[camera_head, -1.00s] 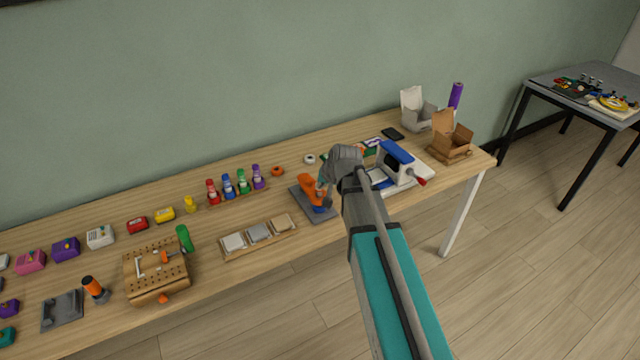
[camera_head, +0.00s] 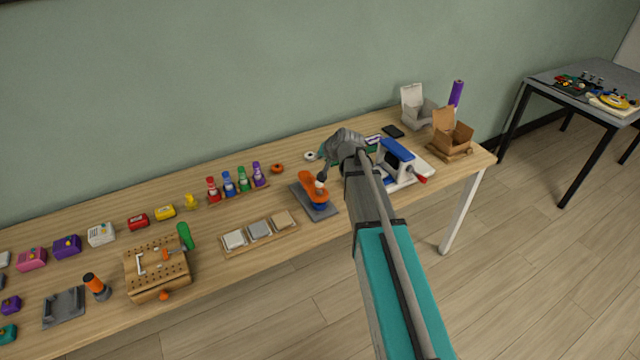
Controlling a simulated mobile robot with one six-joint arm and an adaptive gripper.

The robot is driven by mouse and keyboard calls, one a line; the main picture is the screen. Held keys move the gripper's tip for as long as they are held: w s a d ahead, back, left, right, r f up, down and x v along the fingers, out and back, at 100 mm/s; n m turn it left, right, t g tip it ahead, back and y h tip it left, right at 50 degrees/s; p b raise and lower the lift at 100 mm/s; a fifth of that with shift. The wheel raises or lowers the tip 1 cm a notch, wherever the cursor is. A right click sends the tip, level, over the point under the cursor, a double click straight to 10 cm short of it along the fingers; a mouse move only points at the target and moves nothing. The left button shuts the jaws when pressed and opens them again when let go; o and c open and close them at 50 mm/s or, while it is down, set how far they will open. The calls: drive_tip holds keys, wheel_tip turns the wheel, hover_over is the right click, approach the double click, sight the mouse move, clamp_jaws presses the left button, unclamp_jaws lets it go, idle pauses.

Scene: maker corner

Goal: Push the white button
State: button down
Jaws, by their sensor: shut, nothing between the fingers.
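A white box-shaped piece (camera_head: 101,235), which looks like the white button, sits on the left part of the wooden table, between a purple box and a red one. Its top detail is too small to make out. My gripper (camera_head: 323,176) is shut and empty, pointing down above an orange and blue device (camera_head: 315,190) on a grey plate. It is far to the right of the white piece. I cannot tell whether its fingertips touch the orange device.
A pegboard box (camera_head: 155,290) and a tray of square tiles (camera_head: 262,246) stand along the front. Several coloured bottles (camera_head: 243,181) stand behind. A blue and white machine (camera_head: 398,150) and an open cardboard box (camera_head: 452,140) are to the right. Bare wood lies between the groups.

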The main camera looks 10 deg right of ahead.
sight(320, 184)
drive_tip(key=shift+f+b, duration=4.05)
drive_tip(key=shift+f, duration=0.15)
drive_tip(key=shift+s+f+b, duration=0.1)
drive_tip(key=shift+f+b, duration=0.9)
drive_tip(key=shift+r, duration=0.2)
drive_tip(key=shift+r+p, duration=0.85)
drive_tip(key=shift+p, duration=0.15)
drive_tip(key=shift+r+p, duration=2.5)
